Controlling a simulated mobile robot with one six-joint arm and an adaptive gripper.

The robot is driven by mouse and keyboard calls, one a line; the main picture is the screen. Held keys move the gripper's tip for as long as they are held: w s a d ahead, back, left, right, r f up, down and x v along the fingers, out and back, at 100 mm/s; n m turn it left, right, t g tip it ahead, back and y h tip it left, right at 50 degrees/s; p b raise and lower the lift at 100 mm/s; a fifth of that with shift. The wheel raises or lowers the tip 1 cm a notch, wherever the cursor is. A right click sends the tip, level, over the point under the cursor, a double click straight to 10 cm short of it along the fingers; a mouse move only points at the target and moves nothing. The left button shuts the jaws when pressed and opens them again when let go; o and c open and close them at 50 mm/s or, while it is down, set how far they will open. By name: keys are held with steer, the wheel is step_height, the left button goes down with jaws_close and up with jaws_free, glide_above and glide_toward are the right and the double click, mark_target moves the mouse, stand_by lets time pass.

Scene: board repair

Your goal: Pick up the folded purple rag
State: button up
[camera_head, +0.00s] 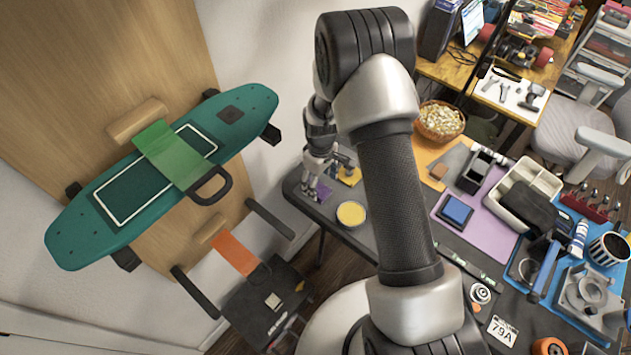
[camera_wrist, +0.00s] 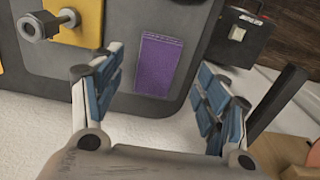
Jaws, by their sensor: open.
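The folded purple rag (camera_wrist: 157,65) lies flat near the rounded corner of the dark table in the wrist view. In the head view the rag (camera_head: 322,192) shows as a small purple patch at the table's left end, partly covered by my gripper (camera_head: 313,190). In the wrist view my gripper (camera_wrist: 163,98) is open, with one finger on each side of the picture. The rag appears between the fingers, nearer the left one. Nothing is held, and I cannot tell the exact height above the rag.
A yellow cloth (camera_wrist: 80,25) with a metal bolt-like part (camera_wrist: 42,25) lies beside the rag. A round yellow tin (camera_head: 351,213) stands nearby. A black case (camera_head: 265,305) is below the table edge.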

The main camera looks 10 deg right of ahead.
mark_target(319, 190)
step_height(319, 190, down, 4)
steer(key=shift+w+a+f+b, duration=0.1)
steer(key=shift+w+f+b, duration=0.1)
steer(key=shift+b, duration=0.55)
steer(key=c, duration=1)
